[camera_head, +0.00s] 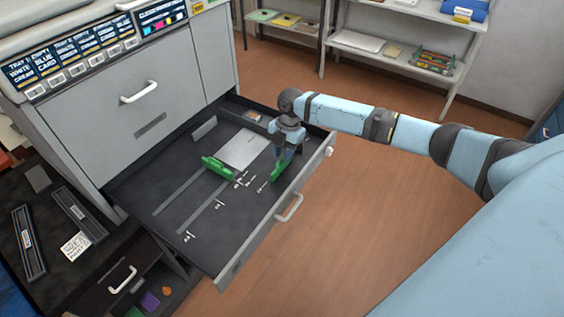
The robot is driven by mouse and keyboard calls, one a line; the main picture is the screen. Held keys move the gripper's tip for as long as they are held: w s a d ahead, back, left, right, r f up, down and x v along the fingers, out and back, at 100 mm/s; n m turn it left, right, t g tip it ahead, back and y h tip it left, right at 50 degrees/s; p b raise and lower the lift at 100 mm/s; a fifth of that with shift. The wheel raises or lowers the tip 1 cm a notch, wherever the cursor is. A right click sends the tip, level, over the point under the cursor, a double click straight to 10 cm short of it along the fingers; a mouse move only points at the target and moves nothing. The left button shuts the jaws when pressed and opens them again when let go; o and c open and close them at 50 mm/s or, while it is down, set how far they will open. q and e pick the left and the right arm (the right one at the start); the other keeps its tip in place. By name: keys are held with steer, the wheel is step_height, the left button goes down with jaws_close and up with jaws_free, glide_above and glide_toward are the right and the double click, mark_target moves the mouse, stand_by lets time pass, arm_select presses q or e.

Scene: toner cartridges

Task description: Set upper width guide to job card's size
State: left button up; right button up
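The open dark paper drawer (160,222) holds a pale paper stack (246,149) between two green guides. One green guide (219,167) stands at the stack's left side, and the other (276,177) stands to the right, below my gripper. I cannot tell which is the upper width guide. White size marks (218,204) run along the drawer floor. My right gripper (282,155) points down at the right green guide; contact and finger opening are too small to make out. A white card (77,246) with dark print, possibly the job card, lies at lower left; its text is unreadable. My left gripper is out of view.
The grey machine (140,110) with labelled tray buttons stands behind the drawer. The drawer's front has a handle (289,208). Below left is another compartment with a handle (123,280) and coloured items. Shelves (390,50) stand at the back; the wooden floor right of the drawer is clear.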

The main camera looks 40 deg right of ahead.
jaws_close()
steer(key=shift+w+a+b, duration=0.55)
steer(key=shift+w+b, duration=0.05)
steer(key=shift+w, duration=0.7)
steer(key=shift+w+a+b, duration=0.5)
steer(key=shift+w+b, duration=0.05)
steer(key=shift+w, duration=0.8)
steer(key=shift+w+a+b, duration=0.55)
steer(key=shift+w+b, duration=0.05)
steer(key=shift+w, duration=0.7)
jaws_free()
steer(key=shift+s, duration=0.1)
steer(key=shift+r+p, duration=0.75)
steer(key=shift+p, duration=0.05)
steer(key=p+v, duration=0.2)
steer(key=a+p+v, duration=0.1)
steer(key=p+v, duration=0.2)
steer(key=shift+s+r, duration=0.25)
steer(key=shift+r, duration=0.1)
